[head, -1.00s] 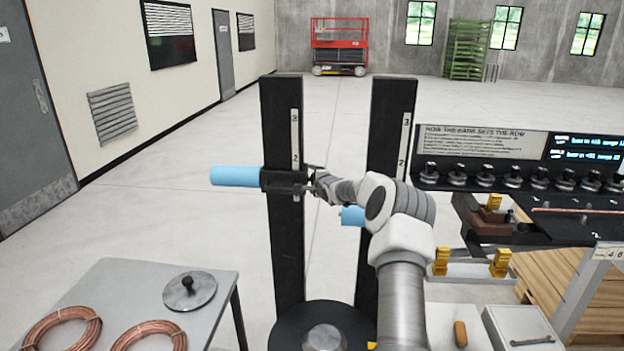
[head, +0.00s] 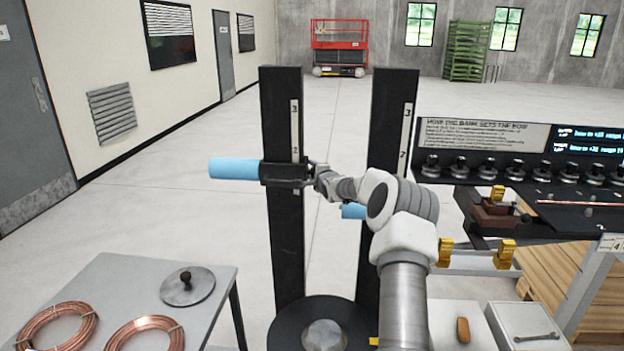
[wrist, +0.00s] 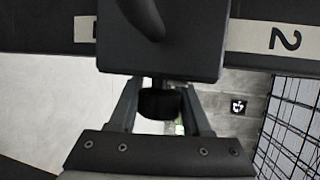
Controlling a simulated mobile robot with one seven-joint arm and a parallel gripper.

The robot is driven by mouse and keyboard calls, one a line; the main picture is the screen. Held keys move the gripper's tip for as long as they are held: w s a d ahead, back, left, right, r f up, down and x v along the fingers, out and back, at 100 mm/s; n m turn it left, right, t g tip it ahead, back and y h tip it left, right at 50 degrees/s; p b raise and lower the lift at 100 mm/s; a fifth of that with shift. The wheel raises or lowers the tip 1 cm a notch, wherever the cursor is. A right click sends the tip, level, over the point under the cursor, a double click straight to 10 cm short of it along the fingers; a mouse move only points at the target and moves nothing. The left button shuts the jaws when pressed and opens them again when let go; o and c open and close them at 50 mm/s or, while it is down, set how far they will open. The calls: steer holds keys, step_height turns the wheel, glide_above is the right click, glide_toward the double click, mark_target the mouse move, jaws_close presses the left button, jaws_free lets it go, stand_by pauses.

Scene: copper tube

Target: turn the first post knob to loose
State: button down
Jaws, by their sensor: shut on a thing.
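Two black upright posts stand side by side in the head view, the left one (head: 281,230) and the right one (head: 385,130), each with a numbered scale strip. A black clamp block (head: 280,173) sits on the left post near the 2, with a light-blue roller (head: 233,168) sticking out to its left. My gripper (head: 312,178) is at the right side of this block. In the wrist view, my gripper (wrist: 160,100) is shut on a dark post knob (wrist: 160,105) beneath the block (wrist: 160,50). Any loose or tight marking is not visible.
A grey table (head: 110,285) with copper coils (head: 55,328) and a round lid (head: 188,286) stands at lower left. A bench panel with several black knobs (head: 515,170) stands at right. A second blue roller (head: 353,211) shows near the right post. Open floor lies behind.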

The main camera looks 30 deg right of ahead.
steer(key=shift+n+t+h+b, duration=0.55)
steer(key=shift+t+b, duration=0.75)
steer(key=shift+b, duration=2.65)
steer(key=b, duration=0.2)
steer(key=n+t+b, duration=0.1)
steer(key=shift+r+t+b, duration=0.3)
steer(key=shift+b, duration=0.05)
steer(key=shift+r+b, duration=0.25)
steer(key=shift+b, duration=0.05)
steer(key=shift+c, duration=1.8)
jaws_free()
steer(key=shift+s, duration=0.1)
steer(key=shift+s+a+f+b, duration=0.15)
steer(key=shift+s+f+b, duration=0.25)
steer(key=shift+b, duration=0.45)
steer(key=r+b+v, duration=0.2)
steer(key=b+v, duration=0.5)
steer(key=v, duration=0.6)
steer(key=shift+s+r, duration=0.3)
steer(key=shift+s, duration=0.3)
steer(key=shift+a, duration=0.1)
